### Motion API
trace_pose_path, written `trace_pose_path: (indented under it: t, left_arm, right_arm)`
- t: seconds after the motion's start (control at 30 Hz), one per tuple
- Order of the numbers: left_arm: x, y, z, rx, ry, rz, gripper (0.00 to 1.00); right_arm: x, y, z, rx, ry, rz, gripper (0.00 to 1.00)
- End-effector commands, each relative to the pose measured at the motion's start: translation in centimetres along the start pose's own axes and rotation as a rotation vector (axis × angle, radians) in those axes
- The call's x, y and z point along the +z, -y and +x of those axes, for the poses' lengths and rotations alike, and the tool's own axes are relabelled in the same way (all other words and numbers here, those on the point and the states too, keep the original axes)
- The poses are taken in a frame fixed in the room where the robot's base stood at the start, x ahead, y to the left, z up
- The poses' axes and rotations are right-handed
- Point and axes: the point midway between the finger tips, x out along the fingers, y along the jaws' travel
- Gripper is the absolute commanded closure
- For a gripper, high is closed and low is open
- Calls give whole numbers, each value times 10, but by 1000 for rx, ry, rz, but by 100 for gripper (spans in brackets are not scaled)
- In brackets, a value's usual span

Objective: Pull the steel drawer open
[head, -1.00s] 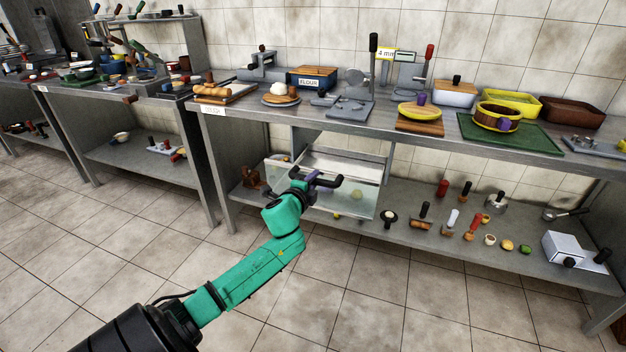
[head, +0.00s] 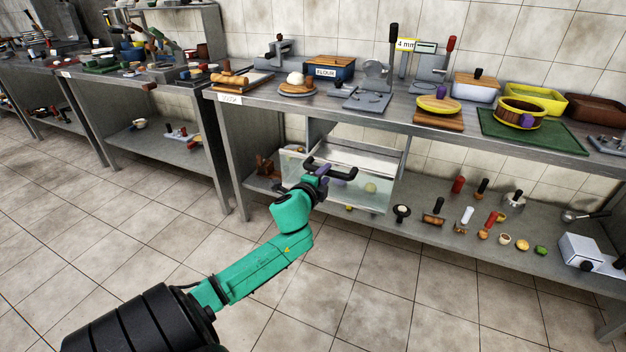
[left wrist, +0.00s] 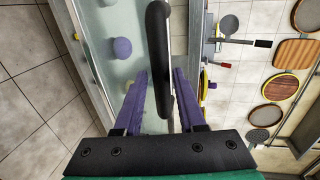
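The steel drawer (head: 300,162) hangs under the tabletop, its pale, shiny front facing me. Its black bar handle (head: 342,174) stands out from the front. My left gripper (head: 320,178) reaches the handle from the front. In the left wrist view, the two purple fingers (left wrist: 160,95) stand either side of the handle (left wrist: 158,35), with a gap showing on the left side, so the gripper looks open. Several purple and yellow round shapes show on or through the drawer front; I cannot tell whether they are inside or reflected. My right gripper is not in view.
The lower shelf (head: 470,255) holds several small tools and a white box (head: 580,255) to the right of the drawer. The steel tabletop (head: 300,102) above holds boards, a flour box and trays. The tiled floor in front is clear.

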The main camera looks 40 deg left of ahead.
Motion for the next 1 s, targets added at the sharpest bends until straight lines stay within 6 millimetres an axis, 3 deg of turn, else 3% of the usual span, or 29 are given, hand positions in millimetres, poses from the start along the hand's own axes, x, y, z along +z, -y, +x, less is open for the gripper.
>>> trace_pose_path:
  t: [0.4,0.5,1.0]
  left_arm:
    - [0,-1,-99,4,0,-2,60]
    - [0,-1,-114,2,-1,-2,60]
    - [0,0,-121,0,-1,0,60]
  right_arm:
    - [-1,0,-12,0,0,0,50]
    - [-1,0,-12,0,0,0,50]
    - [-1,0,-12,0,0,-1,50]
